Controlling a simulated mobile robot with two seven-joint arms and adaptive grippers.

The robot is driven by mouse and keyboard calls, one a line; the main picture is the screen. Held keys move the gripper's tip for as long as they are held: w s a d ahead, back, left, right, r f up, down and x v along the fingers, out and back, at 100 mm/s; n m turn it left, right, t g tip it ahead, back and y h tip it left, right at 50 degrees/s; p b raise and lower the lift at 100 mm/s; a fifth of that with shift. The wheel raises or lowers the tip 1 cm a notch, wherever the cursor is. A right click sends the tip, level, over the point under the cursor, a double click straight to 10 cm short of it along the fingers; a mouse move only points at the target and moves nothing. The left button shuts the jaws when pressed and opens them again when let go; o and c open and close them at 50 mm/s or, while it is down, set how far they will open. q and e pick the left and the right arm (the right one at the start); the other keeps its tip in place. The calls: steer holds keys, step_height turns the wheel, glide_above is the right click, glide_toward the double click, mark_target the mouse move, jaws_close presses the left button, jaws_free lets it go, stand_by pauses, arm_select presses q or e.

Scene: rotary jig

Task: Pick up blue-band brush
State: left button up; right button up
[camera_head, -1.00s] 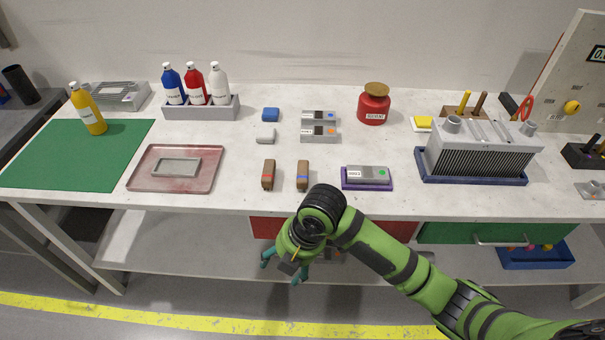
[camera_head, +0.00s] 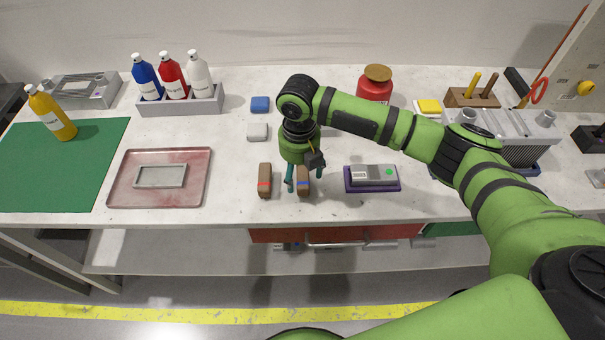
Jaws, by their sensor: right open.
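The blue-band brush (camera_head: 303,182) is a brown block with a blue band. It lies on the white table (camera_head: 235,190) near the front edge, partly hidden by my right gripper. My right gripper (camera_head: 303,182) points down over it, open, with one teal finger at the brush's left side and the other near its right side. I cannot tell whether the fingers touch it. A similar brown brush with a red band (camera_head: 265,181) lies just to the left, close to the left finger. My left gripper is not in view.
A grey device on a purple base (camera_head: 372,187) stands right of the gripper. A red-stained tray (camera_head: 205,165) lies to the left. A red canister (camera_head: 375,88) and bottles stand at the back.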

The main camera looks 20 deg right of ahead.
step_height(320, 180, down, 3)
steer(key=shift+r, duration=0.1)
steer(key=shift+w, duration=0.1)
steer(key=c, duration=1.3)
steer(key=shift+r, duration=0.1)
steer(key=shift+r, duration=0.6)
step_height(320, 180, up, 3)
steer(key=shift+f+b, duration=0.1)
steer(key=shift+b, duration=0.6)
steer(key=shift+s+d+r+b, duration=0.35)
steer(key=shift+s+d+r, duration=0.65)
steer(key=shift+d, duration=0.75)
steer(key=shift+s+d+r+b, duration=0.4)
steer(key=shift+s+d+r, duration=0.3)
steer(key=shift+d+r, duration=0.85)
steer(key=shift+s+d+r+b, duration=0.35)
steer(key=shift+s+d+r, duration=0.55)
steer(key=shift+d, duration=1.1)
